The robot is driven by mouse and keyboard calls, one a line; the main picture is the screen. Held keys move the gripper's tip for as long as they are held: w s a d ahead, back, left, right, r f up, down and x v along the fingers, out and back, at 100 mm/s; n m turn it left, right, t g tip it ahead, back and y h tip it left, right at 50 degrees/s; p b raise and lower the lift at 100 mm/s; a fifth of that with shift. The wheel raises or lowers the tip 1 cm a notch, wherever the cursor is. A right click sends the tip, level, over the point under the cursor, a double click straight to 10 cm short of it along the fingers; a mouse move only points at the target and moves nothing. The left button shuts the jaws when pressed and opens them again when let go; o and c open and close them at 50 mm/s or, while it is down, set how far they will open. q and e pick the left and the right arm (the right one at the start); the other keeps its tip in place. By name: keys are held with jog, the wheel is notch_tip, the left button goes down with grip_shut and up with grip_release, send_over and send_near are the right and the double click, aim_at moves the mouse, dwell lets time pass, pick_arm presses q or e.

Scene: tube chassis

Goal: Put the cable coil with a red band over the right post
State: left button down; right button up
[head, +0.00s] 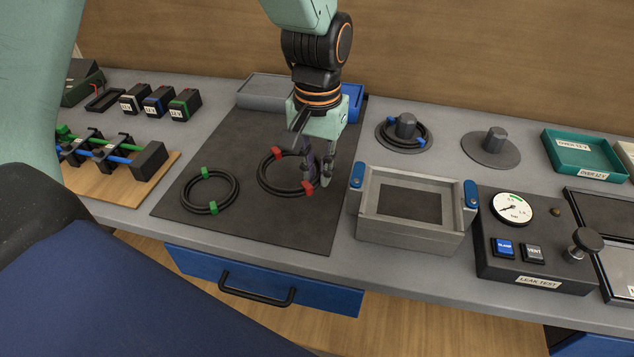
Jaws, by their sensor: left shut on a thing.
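The black cable coil with red bands (262,176) is at the mat's right side, lying flat or nearly so. I cannot tell whether it touches the mat. My left gripper (320,181) points down and is shut on the coil's right side, beside the front red band. The right post (496,141) is a short grey peg on a round base at the back right, bare of any coil. The left post (406,124) has a coil with blue bands (421,141) around it. My right gripper is not in view.
A coil with green bands (184,197) lies on the dark mat (240,235). A grey box-shaped fixture with blue clips (410,235) stands between the mat and the leak test unit (540,250). A teal tray (585,155) is right of the right post. Batteries (158,102) stand back left.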

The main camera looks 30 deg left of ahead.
pick_arm(q)
jog(key=shift+r, duration=0.5)
jog(key=shift+d+f, duration=0.1)
jog(key=shift+f, duration=0.05)
jog(key=shift+m, duration=0.5)
jog(key=d+f+b, duration=0.1)
jog(key=f+b, duration=0.1)
jog(key=s+d+f+b, duration=0.1)
jog(key=f+b, duration=0.1)
jog(key=f, duration=0.1)
jog(key=d+f+b, duration=0.1)
jog(key=f+b, duration=0.1)
jog(key=shift+s+f, duration=0.3)
jog(key=shift+d+f+b, duration=0.1)
jog(key=shift+f+b, duration=0.1)
jog(key=shift+b, duration=0.1)
jog(key=shift+s, duration=0.1)
